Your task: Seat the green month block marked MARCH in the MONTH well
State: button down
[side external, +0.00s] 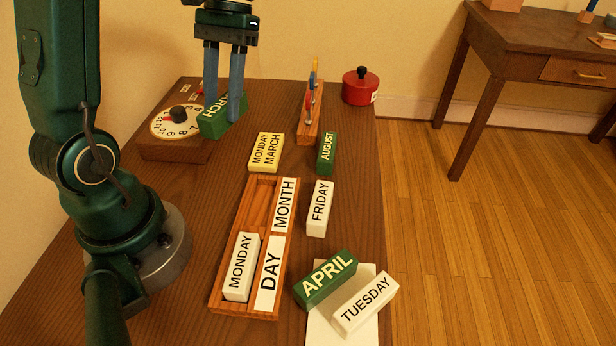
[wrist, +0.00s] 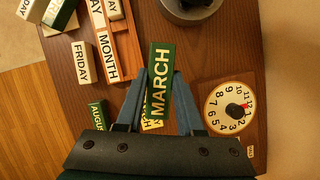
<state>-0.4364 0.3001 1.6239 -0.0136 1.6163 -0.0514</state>
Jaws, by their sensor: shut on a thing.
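My gripper (side external: 222,85) is shut on the green MARCH block (side external: 215,122) and holds it beside the clock, toward the back of the desk. In the wrist view the MARCH block (wrist: 159,84) lies between the two blue fingers, its lettering readable. The wooden tray (side external: 216,289) stands nearer the front. Its MONTH well (side external: 260,204), beside the MONTH label (side external: 285,206), is empty. The white MONDAY block (side external: 241,267) sits in the DAY well. My gripper is behind and to the left of the MONTH well in the side view.
A yellow MONDAY MARCH card (side external: 266,152) stands behind the tray. Green AUGUST (side external: 326,153) and white FRIDAY (side external: 319,209) blocks stand to its right. Green APRIL (side external: 325,279) and white TUESDAY (side external: 364,304) blocks lie at front right. A clock (side external: 176,122), peg rack (side external: 308,119) and red pot (side external: 360,87) stand behind.

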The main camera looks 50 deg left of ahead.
jog(key=s+a+n+h, duration=0.1)
jog(key=s+a+n, duration=0.1)
jog(key=s+n, duration=0.15)
jog(key=shift+t, duration=0.4)
jog(key=w+d+f, duration=0.1)
jog(key=d+f, duration=0.1)
jog(key=d, duration=0.1)
jog(key=w+d+f, duration=0.1)
jog(key=d+f, duration=0.1)
jog(key=d, duration=0.2)
jog(key=w+d+f, duration=0.1)
jog(key=d+f, duration=0.1)
jog(key=d, duration=0.1)
jog(key=shift+d+f, duration=0.2)
jog(key=shift+f, duration=2.25)
jog(key=shift+f, duration=0.25)
jog(key=shift+f, duration=0.35)
